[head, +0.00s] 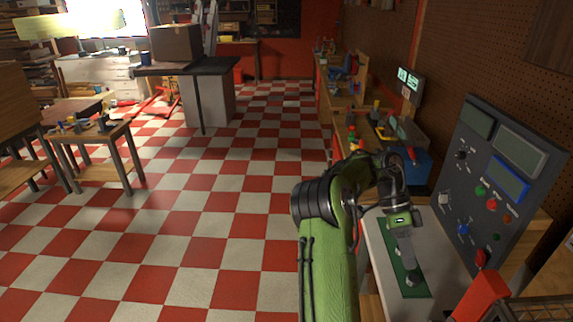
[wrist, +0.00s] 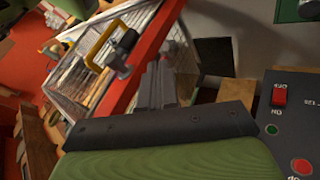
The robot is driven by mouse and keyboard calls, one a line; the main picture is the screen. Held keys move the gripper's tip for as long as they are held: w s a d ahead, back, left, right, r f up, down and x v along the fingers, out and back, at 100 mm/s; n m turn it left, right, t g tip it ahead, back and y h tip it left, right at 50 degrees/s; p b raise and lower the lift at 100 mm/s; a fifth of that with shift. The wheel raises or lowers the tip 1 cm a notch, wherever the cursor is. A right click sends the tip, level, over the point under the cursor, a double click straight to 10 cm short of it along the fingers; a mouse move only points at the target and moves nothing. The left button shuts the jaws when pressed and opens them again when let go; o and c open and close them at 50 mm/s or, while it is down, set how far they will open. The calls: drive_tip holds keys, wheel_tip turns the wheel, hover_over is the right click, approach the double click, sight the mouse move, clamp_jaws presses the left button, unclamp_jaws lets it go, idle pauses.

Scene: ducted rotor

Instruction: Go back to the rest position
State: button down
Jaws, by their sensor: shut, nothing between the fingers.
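My green arm reaches in from the bottom of the head view and bends down at its wrist. In the wrist view my gripper's dark fingers (wrist: 165,85) are together and hold nothing.
The panel carries knobs, coloured buttons and screens; its red switch (wrist: 279,96) shows in the wrist view. A blue box (head: 412,165) stands behind my wrist. The checkered floor (head: 180,220) at left is clear.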

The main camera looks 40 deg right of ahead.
drive_tip(key=shift+a, duration=0.1)
drive_tip(key=w+a+r+n+t+h+b, duration=0.1)
drive_tip(key=w+a+r+n+t+h, duration=0.2)
drive_tip(key=a+n, duration=0.45)
drive_tip(key=w+a+r+n+t+b, duration=0.1)
drive_tip(key=w+a+r+n+t, duration=0.15)
drive_tip(key=w+a+n, duration=0.4)
drive_tip(key=s+a+n+t, duration=0.2)
drive_tip(key=a+n+t, duration=0.2)
drive_tip(key=a+n, duration=0.3)
drive_tip(key=s+a+n+t+b, duration=0.1)
drive_tip(key=s+a+n+t, duration=0.2)
drive_tip(key=a+n, duration=0.5)
drive_tip(key=a+f, duration=0.1)
drive_tip(key=a, duration=0.6)
drive_tip(key=shift+s+t+y, duration=0.3)
drive_tip(key=shift+t, duration=0.05)
